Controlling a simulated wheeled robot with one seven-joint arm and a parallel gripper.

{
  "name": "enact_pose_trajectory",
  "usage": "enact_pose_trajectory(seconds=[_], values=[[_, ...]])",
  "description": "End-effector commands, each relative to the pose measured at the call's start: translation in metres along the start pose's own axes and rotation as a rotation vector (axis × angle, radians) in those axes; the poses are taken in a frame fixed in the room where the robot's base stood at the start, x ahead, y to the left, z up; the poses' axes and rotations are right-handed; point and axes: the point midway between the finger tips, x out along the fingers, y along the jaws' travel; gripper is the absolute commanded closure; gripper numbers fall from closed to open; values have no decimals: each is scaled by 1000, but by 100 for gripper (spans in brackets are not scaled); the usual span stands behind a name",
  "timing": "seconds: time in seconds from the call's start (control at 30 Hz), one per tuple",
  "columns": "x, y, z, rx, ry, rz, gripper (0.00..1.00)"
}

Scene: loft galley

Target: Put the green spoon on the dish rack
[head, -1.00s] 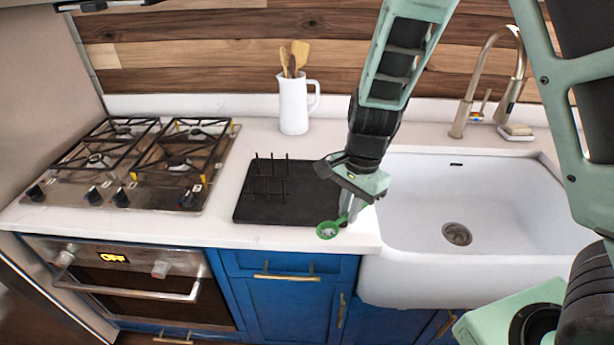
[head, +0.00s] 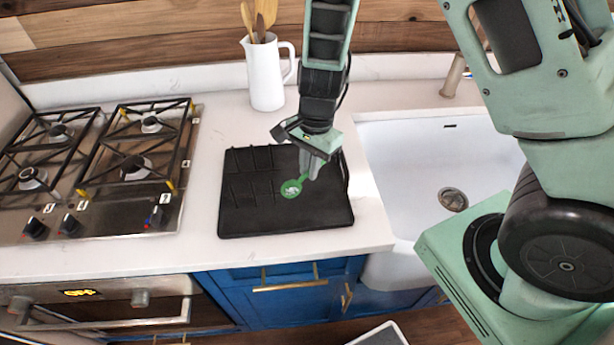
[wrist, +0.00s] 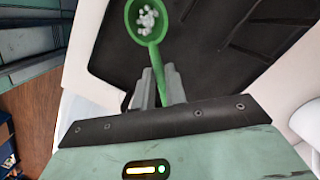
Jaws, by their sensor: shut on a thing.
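The green spoon (head: 292,188) is held by its handle in my gripper (head: 312,172), which is shut on it. In the wrist view the spoon (wrist: 149,22) sticks out past the fingertips (wrist: 164,88), and its bowl has pale marks or small pieces in it. The black dish rack (head: 285,218) lies flat on the white counter between stove and sink, with a row of prongs towards its left. The spoon and fingertips are over the rack's middle in the head view. I cannot tell whether the spoon touches it. The wrist view shows the rack (wrist: 200,40) beyond the spoon.
A white pitcher (head: 266,85) with wooden utensils stands behind the rack. The gas stove (head: 100,165) is to the left and the white sink (head: 400,180) to the right. A strip of bare counter (head: 200,240) runs along the front and left of the rack.

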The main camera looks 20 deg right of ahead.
Motion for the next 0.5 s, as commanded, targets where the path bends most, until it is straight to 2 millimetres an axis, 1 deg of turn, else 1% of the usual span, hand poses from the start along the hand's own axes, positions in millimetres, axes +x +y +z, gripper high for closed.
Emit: enact_pose_trajectory(seconds=[0.03,0.23,0.4,0.5], values=[[6,0,-1,1,-1,2,100],[21,0,-3,1,-2,1,100],[44,0,-7,1,-1,1,100],[48,-1,-7,0,-1,-1,100]])
